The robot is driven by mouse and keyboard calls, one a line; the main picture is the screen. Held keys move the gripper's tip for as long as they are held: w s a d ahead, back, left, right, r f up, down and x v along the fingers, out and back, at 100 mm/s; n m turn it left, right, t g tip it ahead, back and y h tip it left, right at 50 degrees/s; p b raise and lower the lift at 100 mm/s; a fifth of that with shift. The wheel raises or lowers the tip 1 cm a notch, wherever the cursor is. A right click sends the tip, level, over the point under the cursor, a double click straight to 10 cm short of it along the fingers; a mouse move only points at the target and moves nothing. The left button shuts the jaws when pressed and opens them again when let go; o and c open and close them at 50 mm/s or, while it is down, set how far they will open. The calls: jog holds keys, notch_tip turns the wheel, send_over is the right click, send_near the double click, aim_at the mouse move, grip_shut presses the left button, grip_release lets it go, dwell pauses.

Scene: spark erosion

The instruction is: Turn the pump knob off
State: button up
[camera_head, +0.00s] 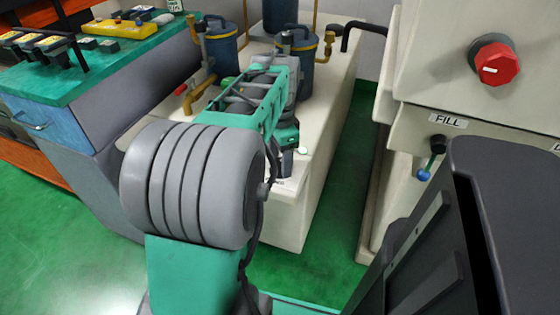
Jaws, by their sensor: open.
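My arm reaches over the pale tank (320,165) in the middle of the view. My gripper (286,163) is at the arm's far end, small and dark, low over the tank's near edge; it is open and seems empty. A small white label shows just below it on the tank. No knob marked as the pump knob can be made out; the arm hides part of the tank top. A large red knob (497,64) on a grey base is on the pale machine at the right, well apart from my gripper.
Blue canisters (222,50) with yellow pipes stand on the tank. A blue-tipped lever (427,172) is under a FILL label (447,121). A green-topped bench (110,62) with a yellow tool is at the left. A narrow strip of green floor is clear between tank and machine.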

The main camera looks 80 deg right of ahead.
jog(key=shift+c, duration=0.5)
grip_shut()
jog(key=shift+r+n+p, duration=0.15)
jog(key=shift+n+p, duration=0.15)
jog(key=shift+p, duration=0.1)
jog(key=n+p, duration=0.2)
jog(key=shift+r+n, duration=0.1)
jog(key=shift+n, duration=0.2)
jog(key=n+p, duration=0.4)
jog(key=n, duration=0.1)
jog(key=n+p, duration=0.2)
jog(key=n, duration=0.3)
jog(key=shift+n+p, duration=1.2)
jog(key=shift+n, duration=1.1)
jog(key=shift+f, duration=0.2)
